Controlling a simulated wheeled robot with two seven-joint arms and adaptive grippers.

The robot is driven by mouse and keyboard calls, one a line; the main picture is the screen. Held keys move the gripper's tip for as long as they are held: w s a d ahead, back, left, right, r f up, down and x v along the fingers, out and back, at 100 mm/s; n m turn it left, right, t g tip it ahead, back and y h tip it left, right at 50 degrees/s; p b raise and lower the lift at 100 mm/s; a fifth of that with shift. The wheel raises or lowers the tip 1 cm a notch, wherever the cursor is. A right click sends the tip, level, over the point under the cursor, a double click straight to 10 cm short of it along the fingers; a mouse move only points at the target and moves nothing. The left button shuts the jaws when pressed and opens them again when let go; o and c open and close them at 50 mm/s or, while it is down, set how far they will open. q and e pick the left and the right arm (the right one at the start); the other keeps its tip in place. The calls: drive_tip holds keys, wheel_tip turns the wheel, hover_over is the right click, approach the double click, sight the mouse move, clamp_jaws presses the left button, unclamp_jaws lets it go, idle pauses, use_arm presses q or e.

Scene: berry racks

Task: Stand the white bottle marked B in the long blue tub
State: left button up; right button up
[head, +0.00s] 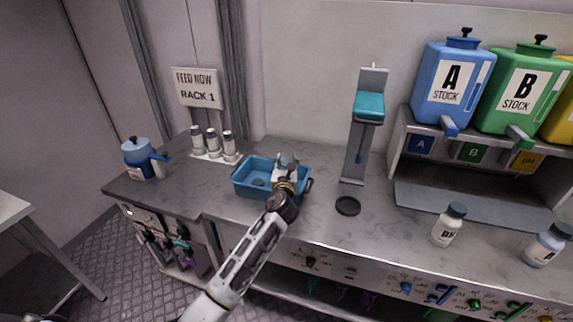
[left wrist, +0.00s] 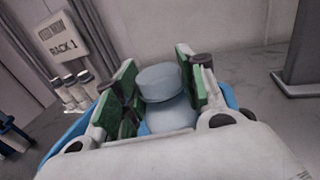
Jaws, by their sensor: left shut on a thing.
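The long blue tub (head: 243,186) stands on the grey bench, left of centre in the head view. Part of its blue rim shows behind my fingers in the left wrist view (left wrist: 68,131). My left gripper (head: 287,163) is over the right part of the tub. In the left wrist view its green-padded fingers (left wrist: 160,88) are shut on a bottle (left wrist: 160,82) with a pale blue-grey round cap. The bottle looks roughly upright; its label is hidden, so I cannot read a B. I cannot tell whether its base touches the tub floor. My right gripper is not in view.
A white pH bottle (head: 444,230) and another white bottle (head: 543,246) stand at the right. A black disc (head: 347,206) lies near a stand with a teal block (head: 369,106). Several small bottles (head: 212,142) stand behind the tub's left; a blue jug (head: 140,152) is farther left.

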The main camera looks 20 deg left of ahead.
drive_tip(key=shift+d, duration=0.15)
use_arm(q)
drive_tip(key=o, duration=1.1)
drive_tip(key=shift+o, duration=0.6)
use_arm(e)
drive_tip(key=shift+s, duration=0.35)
use_arm(q)
drive_tip(key=v, duration=1.2)
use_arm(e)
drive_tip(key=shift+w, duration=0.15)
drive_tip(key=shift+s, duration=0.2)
